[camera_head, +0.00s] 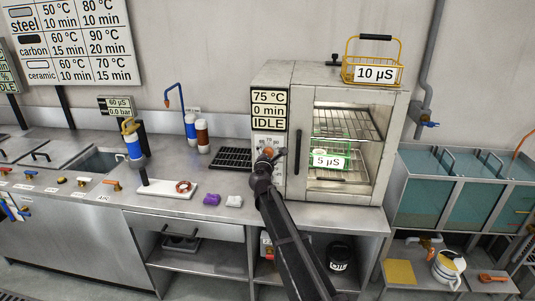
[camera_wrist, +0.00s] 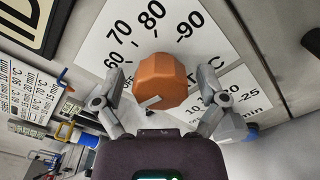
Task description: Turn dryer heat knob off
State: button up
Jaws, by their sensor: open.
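The dryer (camera_head: 345,85) stands on the bench in the head view, its display (camera_head: 269,110) reading 75 °C, 0 min, IDLE. The orange heat knob (camera_wrist: 160,80) fills the middle of the wrist view, on a white dial plate with 60, 70, 80 and 90 marks. A white mark shows on the knob's lower left side in that view. My gripper (camera_wrist: 161,88) is open, with one finger on each side of the knob; I cannot tell whether either finger touches it. In the head view my gripper (camera_head: 269,158) is at the dryer's front panel and partly hides the knob.
A second dial (camera_wrist: 232,95) marked in minutes lies close beside the right finger in the wrist view. The dryer door handle (camera_head: 297,150) is just right of my gripper. A green basket (camera_head: 330,155) is inside the dryer; a yellow basket (camera_head: 372,62) stands on top.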

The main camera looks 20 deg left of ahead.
jog(key=shift+s, duration=0.15)
jog(key=v, duration=1.1)
jog(key=shift+s+d, duration=0.2)
jog(key=shift+s, duration=0.2)
jog(key=w+d+f+m+g+h+p, duration=0.1)
jog(key=w+d+f+m+g+h, duration=0.15)
jog(key=d+m+h, duration=1)
jog(key=s+d+f+m+g+y+p, duration=0.1)
jog(key=s+d+f+m+g, duration=0.1)
jog(key=d, duration=0.7)
jog(key=s+d+f+m+g+y, duration=0.1)
jog(key=d+f+m+g, duration=0.15)
jog(key=d, duration=0.55)
jog(key=s+d+f+m+g+y+p, duration=0.1)
jog(key=s+d+f+m+g, duration=0.15)
jog(key=d, duration=0.65)
jog(key=s+d+f+m+g+y+p, duration=0.1)
jog(key=s+d+m+g, duration=0.3)
jog(key=s, duration=0.4)
jog(key=s+d+f+m+g+y+p, duration=0.1)
jog(key=s+d+f+m+g+y, duration=0.1)
jog(key=s+d+m+g+y, duration=0.2)
jog(key=s+d+m, duration=0.2)
jog(key=s, duration=0.2)
jog(key=shift+s+d+f+p, duration=0.25)
jog(key=shift+d+p, duration=0.05)
jog(key=shift+d, duration=0.1)
jog(key=shift+m+y, duration=0.25)
